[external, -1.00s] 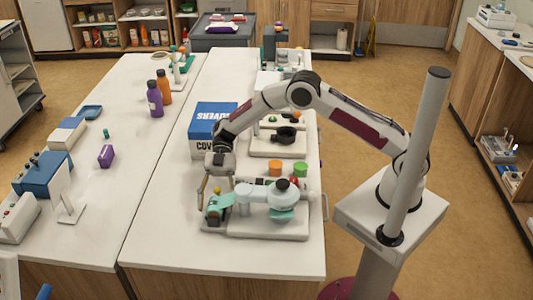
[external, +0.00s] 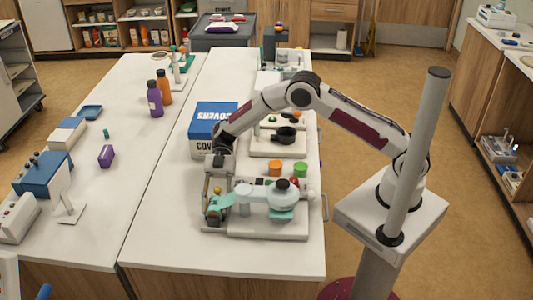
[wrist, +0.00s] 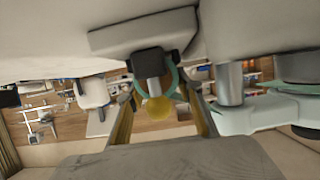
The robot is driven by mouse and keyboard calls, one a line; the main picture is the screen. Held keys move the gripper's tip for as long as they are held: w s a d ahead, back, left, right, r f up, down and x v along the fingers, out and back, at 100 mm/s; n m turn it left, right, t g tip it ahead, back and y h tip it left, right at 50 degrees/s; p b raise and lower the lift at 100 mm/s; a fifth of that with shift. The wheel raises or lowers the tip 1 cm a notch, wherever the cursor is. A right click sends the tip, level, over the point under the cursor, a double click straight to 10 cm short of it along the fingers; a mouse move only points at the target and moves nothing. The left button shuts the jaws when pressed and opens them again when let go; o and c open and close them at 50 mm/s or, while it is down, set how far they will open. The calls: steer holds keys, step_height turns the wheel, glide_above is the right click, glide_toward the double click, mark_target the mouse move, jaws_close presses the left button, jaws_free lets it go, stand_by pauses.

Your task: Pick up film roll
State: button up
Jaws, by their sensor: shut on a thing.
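My gripper (external: 212,190) points down at the left end of the pale device on the near end of the bench. Its fingertips are at a small teal roll-like piece (external: 217,208), which looks like the film roll and is partly hidden by the fingers. In the wrist view, the two brass-coloured fingers of my gripper (wrist: 163,122) stand either side of a yellow knob (wrist: 157,108). A teal curved edge (wrist: 172,77) shows behind the knob. The exact contact of the fingertips is hard to see.
The pale device (external: 268,229) stands just right of my gripper. An orange-lidded pot (external: 275,168) and a green-lidded pot (external: 300,169) stand behind it. A blue and white covers box (external: 207,122) is close behind my gripper. The bench's front left is clear.

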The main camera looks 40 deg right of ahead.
mark_target(215, 202)
steer(key=shift+r, duration=0.1)
steer(key=shift+r, duration=4.95)
